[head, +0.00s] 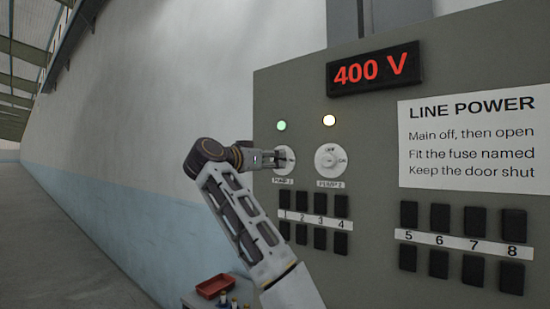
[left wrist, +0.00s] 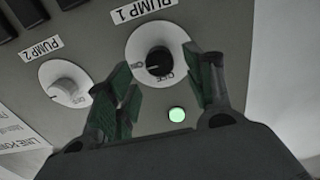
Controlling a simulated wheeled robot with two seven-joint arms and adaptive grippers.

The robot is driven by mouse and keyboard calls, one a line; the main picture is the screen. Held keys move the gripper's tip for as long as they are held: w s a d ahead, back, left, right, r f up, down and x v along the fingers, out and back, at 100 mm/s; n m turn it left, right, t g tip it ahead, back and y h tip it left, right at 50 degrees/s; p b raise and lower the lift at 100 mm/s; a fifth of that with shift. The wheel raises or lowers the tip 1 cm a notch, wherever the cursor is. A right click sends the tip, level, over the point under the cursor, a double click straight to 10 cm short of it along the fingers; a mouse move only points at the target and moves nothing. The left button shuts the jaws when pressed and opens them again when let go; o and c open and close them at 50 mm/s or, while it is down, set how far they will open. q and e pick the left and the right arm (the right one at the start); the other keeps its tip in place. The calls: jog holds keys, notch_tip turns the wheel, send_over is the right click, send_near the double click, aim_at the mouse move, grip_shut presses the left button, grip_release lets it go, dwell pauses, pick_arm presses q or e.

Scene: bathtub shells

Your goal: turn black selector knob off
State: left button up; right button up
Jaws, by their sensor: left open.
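The black selector knob (left wrist: 158,58) sits on a round white dial labelled PUMP 1, marked ON and OFF. In the left wrist view the picture is upside down, and a small pale mark on the knob seems to face the ON side. In the head view the PUMP 1 dial (head: 289,152) is mostly covered by my left gripper (head: 280,159), which reaches in from the left. In the left wrist view my left gripper (left wrist: 158,72) is open, its fingers on either side of the knob. I cannot tell whether they touch it. My right gripper is not in view.
A pale PUMP 2 knob (head: 328,159) is just right; it also shows in the left wrist view (left wrist: 66,88). Black fuse blocks (head: 320,222) sit below. A red tray (head: 214,286) stands low at left.

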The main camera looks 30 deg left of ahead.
pick_arm(q)
jog(key=shift+w, duration=0.9)
jog(key=shift+w+d, duration=0.1)
jog(key=shift+w, duration=0.3)
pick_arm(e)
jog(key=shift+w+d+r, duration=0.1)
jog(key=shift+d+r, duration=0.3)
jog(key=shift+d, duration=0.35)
pick_arm(q)
jog(key=c, duration=1)
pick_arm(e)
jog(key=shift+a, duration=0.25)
